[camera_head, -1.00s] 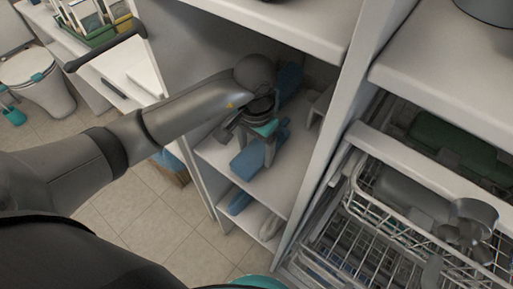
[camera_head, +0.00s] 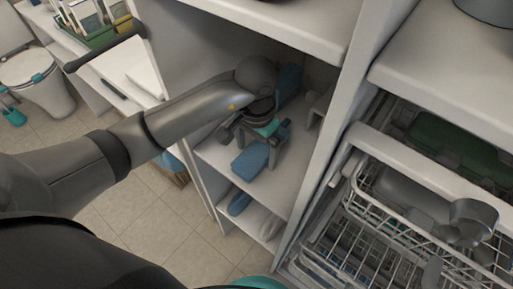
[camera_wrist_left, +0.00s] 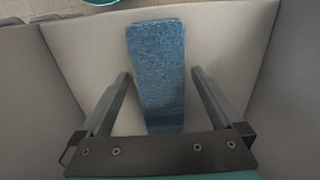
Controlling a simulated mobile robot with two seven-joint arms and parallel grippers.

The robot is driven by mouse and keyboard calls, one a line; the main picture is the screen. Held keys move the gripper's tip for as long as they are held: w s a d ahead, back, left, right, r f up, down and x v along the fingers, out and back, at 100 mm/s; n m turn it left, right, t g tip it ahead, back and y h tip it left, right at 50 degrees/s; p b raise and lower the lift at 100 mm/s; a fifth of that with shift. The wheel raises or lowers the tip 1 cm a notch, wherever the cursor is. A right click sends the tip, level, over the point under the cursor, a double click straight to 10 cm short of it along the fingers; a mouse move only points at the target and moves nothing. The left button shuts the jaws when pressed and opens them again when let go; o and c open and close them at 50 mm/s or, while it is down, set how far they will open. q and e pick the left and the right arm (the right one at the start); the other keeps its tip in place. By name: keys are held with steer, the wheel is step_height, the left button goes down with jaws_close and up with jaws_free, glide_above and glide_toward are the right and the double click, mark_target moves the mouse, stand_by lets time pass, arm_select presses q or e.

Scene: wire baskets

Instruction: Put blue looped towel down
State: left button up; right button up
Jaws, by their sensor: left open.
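A blue towel (camera_head: 250,161) lies on the upper shelf (camera_head: 217,157) of the open cabinet. In the left wrist view the towel (camera_wrist_left: 157,72) is a long fuzzy blue strip lying flat on the pale shelf. My left gripper (camera_head: 260,158) is inside the cabinet, above the towel. In the left wrist view its fingers (camera_wrist_left: 160,80) are spread, one on each side of the towel, with a gap to both. Whether the towel has a loop cannot be seen. My right gripper is not in view.
Another blue item (camera_head: 290,80) is behind my gripper at the back of the shelf. The lower shelf (camera_head: 262,226) holds a blue item (camera_head: 239,203) and a pale one. A dishwasher with a wire rack (camera_head: 390,215) stands open at right.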

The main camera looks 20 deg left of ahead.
arm_select(q)
step_height(320, 180, up, 8)
steer(key=shift+f+p, duration=0.2)
steer(key=shift+p, duration=0.1)
stand_by(0.5)
